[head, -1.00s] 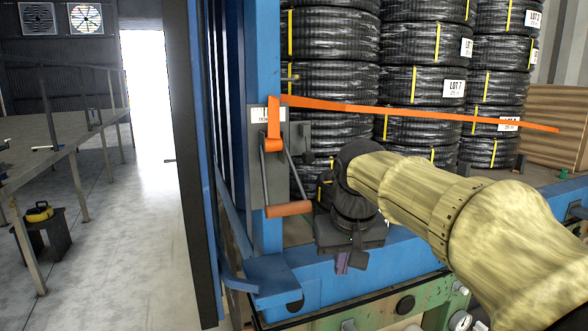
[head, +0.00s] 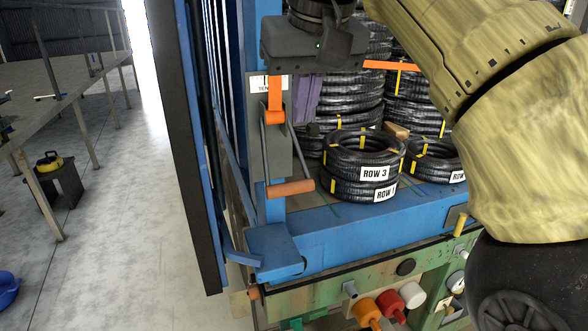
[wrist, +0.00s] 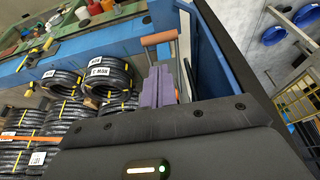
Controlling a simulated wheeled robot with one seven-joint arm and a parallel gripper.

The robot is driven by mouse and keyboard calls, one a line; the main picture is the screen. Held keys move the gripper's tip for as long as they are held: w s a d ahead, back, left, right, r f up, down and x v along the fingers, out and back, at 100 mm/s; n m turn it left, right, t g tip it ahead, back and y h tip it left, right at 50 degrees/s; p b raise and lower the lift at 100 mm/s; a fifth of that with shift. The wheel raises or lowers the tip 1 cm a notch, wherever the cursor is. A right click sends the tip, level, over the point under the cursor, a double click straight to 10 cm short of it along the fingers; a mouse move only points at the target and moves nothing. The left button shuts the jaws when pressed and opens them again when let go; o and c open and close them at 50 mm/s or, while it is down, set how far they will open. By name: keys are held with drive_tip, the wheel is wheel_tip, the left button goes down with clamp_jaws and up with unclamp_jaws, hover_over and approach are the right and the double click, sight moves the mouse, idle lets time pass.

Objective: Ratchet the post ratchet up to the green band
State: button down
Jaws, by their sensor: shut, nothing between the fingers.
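The post ratchet (head: 273,135) is a grey plate on the blue post, with an orange strap wound at its top. Its handle (head: 291,189) hangs low, two grey arms with an orange-brown grip bar. The grip bar also shows in the wrist view (wrist: 160,38). A white label (head: 269,84) sits above the ratchet, partly covered; I cannot make out a green band. My gripper (head: 306,120) points down, its purple fingers just right of the ratchet plate and above the grip bar. The fingers (wrist: 158,75) are together and empty in the wrist view, apart from the bar.
Black hose coils (head: 362,160) stand close on the right, on the bed behind the blue front rail (head: 350,225). The orange strap (head: 388,65) runs right behind my arm. A green panel (head: 335,285) with coloured plugs is below. Open floor (head: 125,210) lies left.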

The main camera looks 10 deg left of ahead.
sight(291, 184)
drive_tip(key=x, duration=1.4)
drive_tip(key=shift+w+d+f+b, duration=0.1)
drive_tip(key=shift+b, duration=0.25)
